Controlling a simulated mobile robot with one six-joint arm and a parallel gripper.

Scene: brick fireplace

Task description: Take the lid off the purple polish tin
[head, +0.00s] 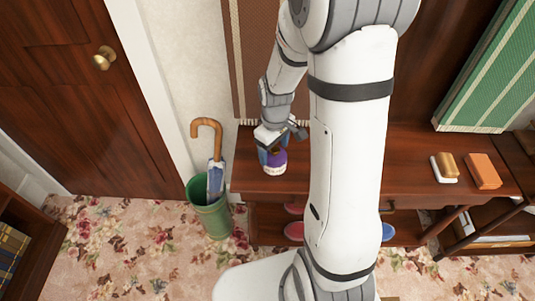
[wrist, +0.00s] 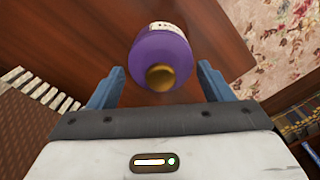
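The purple polish tin (head: 274,162) stands on the left end of the brown wooden bench top, with a pale label band around it. In the wrist view the tin (wrist: 160,46) shows its purple top with a round gold knob (wrist: 160,77) facing me. The lid's edge is hard to make out. My gripper (head: 273,146) is at the tin's top in the head view, partly hiding it. In the wrist view my gripper (wrist: 160,68) is open, its blue fingers spread on either side of the knob. I see gaps between the fingers and the tin.
A green umbrella stand (head: 212,219) with a wooden-handled umbrella stands left of the bench (head: 350,190). A brush (head: 445,168) and an orange block (head: 482,171) lie at the bench's right end. Shoes sit on the lower shelf. A green striped fabric panel (head: 490,70) leans at the back right.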

